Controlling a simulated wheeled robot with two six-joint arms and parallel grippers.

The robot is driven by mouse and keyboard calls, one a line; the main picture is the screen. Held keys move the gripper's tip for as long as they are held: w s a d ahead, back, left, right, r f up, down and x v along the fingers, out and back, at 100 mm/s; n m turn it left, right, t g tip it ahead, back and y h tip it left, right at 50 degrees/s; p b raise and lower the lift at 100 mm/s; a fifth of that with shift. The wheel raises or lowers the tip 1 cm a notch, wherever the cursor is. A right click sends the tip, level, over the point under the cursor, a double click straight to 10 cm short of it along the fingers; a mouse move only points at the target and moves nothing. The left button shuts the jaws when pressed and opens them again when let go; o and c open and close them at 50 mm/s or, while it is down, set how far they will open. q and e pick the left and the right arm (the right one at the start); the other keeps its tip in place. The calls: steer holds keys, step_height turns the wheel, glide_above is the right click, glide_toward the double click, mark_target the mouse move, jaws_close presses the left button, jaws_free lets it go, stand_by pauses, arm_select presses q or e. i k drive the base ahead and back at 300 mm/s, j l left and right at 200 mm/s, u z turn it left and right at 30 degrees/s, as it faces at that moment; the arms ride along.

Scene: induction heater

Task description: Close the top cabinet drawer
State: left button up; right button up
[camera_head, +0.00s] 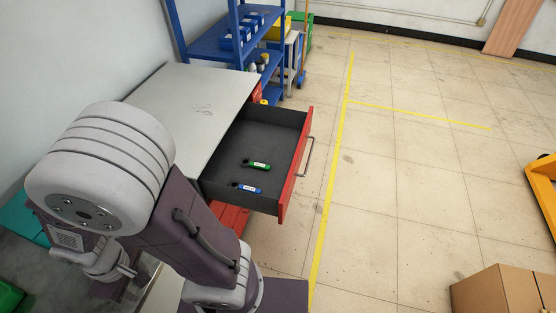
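The top cabinet drawer (297,165) is pulled well out of the cabinet (185,97), with a red front and a grey inside. Its handle (306,157) is on the outer red face, toward the right. A green-labelled item (257,165) and a blue-labelled item (247,188) lie on the drawer floor. My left arm stands large at the lower left, in front of part of the cabinet. Neither gripper can be made out in the head view.
Blue shelves (210,42) stand behind the cabinet. Cardboard boxes (505,291) sit at the lower right, and a yellow frame (543,185) is at the right edge. The tiled floor right of the drawer is clear.

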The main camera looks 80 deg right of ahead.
mark_target(277, 137)
steer(key=k+z, duration=0.1)
steer(key=z, duration=0.85)
steer(key=k+z, duration=0.15)
steer(key=z, duration=0.35)
steer(key=l+z, duration=0.1)
steer(key=z, duration=0.35)
steer(key=k+l+z, duration=0.1)
steer(key=z, duration=0.4)
steer(key=l+z, duration=0.15)
steer(key=z, duration=0.3)
steer(key=i+j, duration=0.1)
steer(key=j, duration=0.9)
steer(key=i, duration=0.05)
